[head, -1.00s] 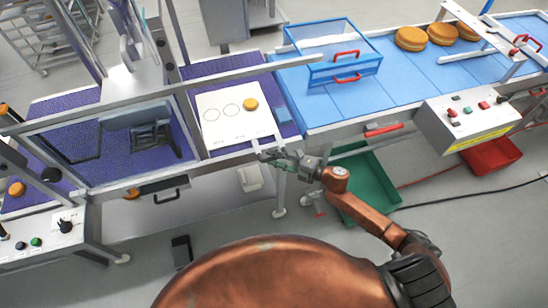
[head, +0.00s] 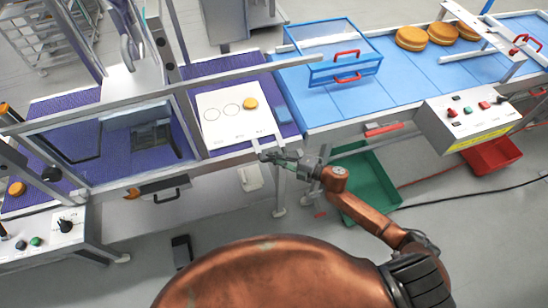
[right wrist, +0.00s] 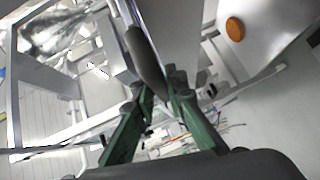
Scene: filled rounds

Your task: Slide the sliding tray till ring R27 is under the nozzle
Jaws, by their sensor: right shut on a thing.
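The sliding tray (head: 222,133) is a white plate on the purple belt, just right of the grey frame. Two drawn rings on it look empty, and an orange-brown round (head: 250,104) lies at its right end. The ring labels are too small to read, so I cannot tell which is R27. My right gripper (head: 266,156) is at the tray's front edge, shut on what looks like its handle. In the right wrist view its green fingers close around a dark grip (right wrist: 146,60). I cannot make out the nozzle clearly. My left gripper is out of view.
A metal frame rail (head: 240,73) crosses above the belt behind the tray. A blue-framed clear guard (head: 345,70) stands on the blue conveyor at right, with a control box (head: 468,118) in front. A green bin (head: 365,185) lies below.

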